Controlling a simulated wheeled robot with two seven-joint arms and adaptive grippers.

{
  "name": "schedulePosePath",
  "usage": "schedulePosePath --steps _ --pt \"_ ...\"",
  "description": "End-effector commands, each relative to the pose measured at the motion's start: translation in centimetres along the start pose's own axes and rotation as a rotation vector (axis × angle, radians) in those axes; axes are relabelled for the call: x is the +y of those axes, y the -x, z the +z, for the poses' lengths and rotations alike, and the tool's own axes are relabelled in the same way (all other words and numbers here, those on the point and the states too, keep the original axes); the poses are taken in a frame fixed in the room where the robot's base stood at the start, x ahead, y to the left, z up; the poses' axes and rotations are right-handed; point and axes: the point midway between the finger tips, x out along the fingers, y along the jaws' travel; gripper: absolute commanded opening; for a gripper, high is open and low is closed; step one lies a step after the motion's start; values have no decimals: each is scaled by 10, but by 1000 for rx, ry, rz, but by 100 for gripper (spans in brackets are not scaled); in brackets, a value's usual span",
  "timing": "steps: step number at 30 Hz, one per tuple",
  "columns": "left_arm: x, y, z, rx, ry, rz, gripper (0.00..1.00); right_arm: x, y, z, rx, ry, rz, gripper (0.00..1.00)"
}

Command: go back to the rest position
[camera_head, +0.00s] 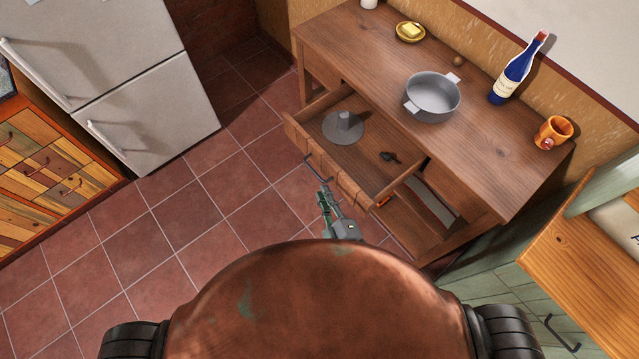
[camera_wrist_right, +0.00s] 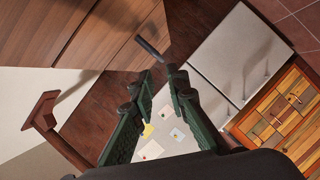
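My right gripper (camera_head: 325,196) is in front of the open wooden drawer (camera_head: 297,140), close to the drawer's dark handle (camera_head: 314,160). In the right wrist view its two green fingers (camera_wrist_right: 163,78) stand apart with nothing between them. A dark bar-shaped handle (camera_wrist_right: 151,48) shows just beyond the fingertips, apparently not gripped. My left gripper is in neither view.
On the wooden table (camera_head: 360,50) stand a pot (camera_head: 433,97), a blue bottle (camera_head: 515,72), an orange mug (camera_head: 552,132) and a yellow dish (camera_head: 410,38). Tiled floor (camera_head: 190,220) is free at left.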

Motion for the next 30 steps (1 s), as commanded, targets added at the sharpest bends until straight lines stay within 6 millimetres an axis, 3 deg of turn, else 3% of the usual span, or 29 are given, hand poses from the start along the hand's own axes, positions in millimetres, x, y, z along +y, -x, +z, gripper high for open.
schedulePosePath --steps 6,23,26,30 --pt "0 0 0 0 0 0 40 1 10 -1 1 1 1 14" --pt "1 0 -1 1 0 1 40 -2 8 2 -2 -1 -5 14" --pt "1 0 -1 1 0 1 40 -21 4 16 -20 -16 -37 14" --pt "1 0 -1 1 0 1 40 -81 -5 64 -86 -74 -141 14"
